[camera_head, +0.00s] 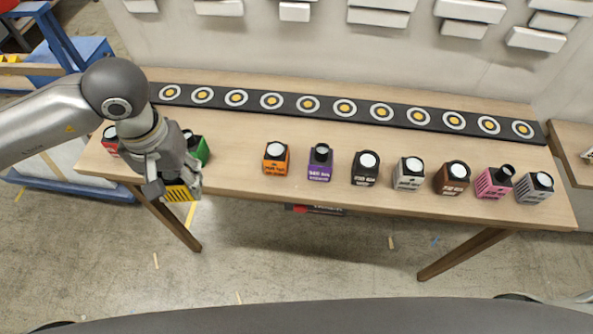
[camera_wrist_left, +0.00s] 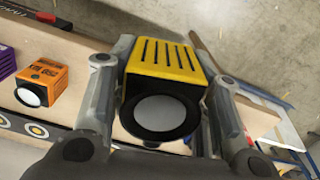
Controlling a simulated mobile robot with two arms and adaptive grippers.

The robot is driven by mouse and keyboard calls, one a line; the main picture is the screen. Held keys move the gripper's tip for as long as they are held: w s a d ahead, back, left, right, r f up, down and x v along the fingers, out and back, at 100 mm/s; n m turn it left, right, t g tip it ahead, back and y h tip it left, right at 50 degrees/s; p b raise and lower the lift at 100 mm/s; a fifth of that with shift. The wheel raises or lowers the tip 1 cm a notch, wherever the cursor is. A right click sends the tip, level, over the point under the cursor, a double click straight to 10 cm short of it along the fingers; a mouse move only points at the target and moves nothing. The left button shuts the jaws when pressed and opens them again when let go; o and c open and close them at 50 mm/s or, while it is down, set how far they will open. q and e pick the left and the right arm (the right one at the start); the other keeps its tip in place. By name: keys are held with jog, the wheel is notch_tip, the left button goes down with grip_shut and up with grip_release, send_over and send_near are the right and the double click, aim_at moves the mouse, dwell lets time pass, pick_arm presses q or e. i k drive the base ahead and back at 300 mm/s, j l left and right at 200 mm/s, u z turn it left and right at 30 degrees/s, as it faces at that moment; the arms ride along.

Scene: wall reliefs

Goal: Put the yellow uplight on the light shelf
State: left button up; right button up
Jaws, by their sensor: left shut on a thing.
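The yellow uplight (camera_head: 179,193) is a small yellow box with black slots on its side. It is held between the fingers of my left gripper (camera_head: 173,183), near the table's front edge at the left. In the left wrist view the yellow uplight (camera_wrist_left: 166,58) sits between both fingers, its round pale lens in a black ring facing the camera. I cannot tell its height over the table. A long black strip (camera_head: 327,108) with a row of round white and yellow marks runs along the back of the table, probably the light shelf; no uplight stands on it. My right gripper is not in view.
On the wooden table (camera_head: 235,150), orange (camera_head: 276,158), purple (camera_head: 319,162), black, grey, brown and pink (camera_head: 492,183) uplights stand in a row. Red (camera_head: 110,141) and green (camera_head: 203,149) ones flank my left arm. White blocks (camera_head: 381,17) jut from the wall behind.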

aim_at(236, 162)
jog(key=i+l+u, duration=0.1)
jog(key=l+u, duration=0.8)
jog(key=l, duration=0.45)
